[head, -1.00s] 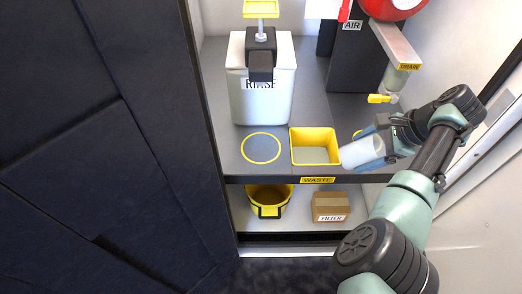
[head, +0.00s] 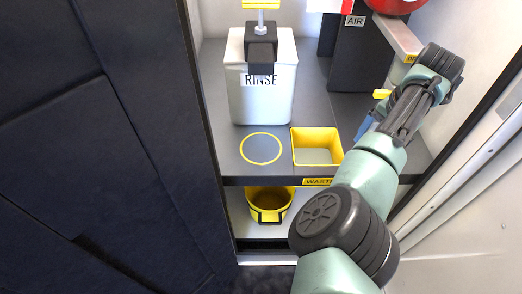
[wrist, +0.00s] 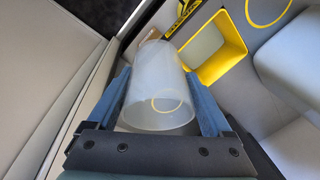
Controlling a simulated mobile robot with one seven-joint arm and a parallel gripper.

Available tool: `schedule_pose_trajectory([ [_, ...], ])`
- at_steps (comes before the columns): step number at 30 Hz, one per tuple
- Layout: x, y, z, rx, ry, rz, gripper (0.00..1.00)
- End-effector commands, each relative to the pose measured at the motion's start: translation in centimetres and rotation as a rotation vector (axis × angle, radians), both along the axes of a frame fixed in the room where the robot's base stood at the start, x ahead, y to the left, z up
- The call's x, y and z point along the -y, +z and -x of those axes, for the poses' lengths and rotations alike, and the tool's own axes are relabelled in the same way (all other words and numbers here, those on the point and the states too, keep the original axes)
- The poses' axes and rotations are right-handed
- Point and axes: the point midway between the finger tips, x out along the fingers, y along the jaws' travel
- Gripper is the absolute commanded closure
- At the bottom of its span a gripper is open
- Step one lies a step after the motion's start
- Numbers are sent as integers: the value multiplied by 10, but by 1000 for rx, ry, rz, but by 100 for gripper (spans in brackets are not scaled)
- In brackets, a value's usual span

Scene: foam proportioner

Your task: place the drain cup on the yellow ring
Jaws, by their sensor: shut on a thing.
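The drain cup (wrist: 155,60) is a translucent whitish cup. In the wrist view it sits between the two blue fingers of my gripper (wrist: 157,88), which is shut on it. In the head view my arm hides the cup, and only a bit of blue finger (head: 364,127) shows. The yellow ring (head: 261,148) lies flat and empty on the grey counter, in front of the rinse container and left of the yellow bin. Part of it shows at the top of the wrist view (wrist: 250,20). A yellow arc shows through the cup wall; its source is unclear.
A yellow-rimmed square bin (head: 293,152) stands between the ring and my gripper. The white rinse container (head: 262,100) stands behind the ring. A drain tap with a yellow handle (head: 381,94) is behind my gripper. A yellow bucket (head: 270,214) sits on the lower shelf.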

Motion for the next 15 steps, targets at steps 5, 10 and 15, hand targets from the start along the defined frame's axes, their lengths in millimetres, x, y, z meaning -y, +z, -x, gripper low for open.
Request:
schedule_pose_trajectory([
  [5, -26, -18, -1, 58, 199, 108, 82],
  [10, -59, -29, -1, 128, 407, 188, 82],
  [15, -86, -33, 0, 182, 558, 227, 82],
])
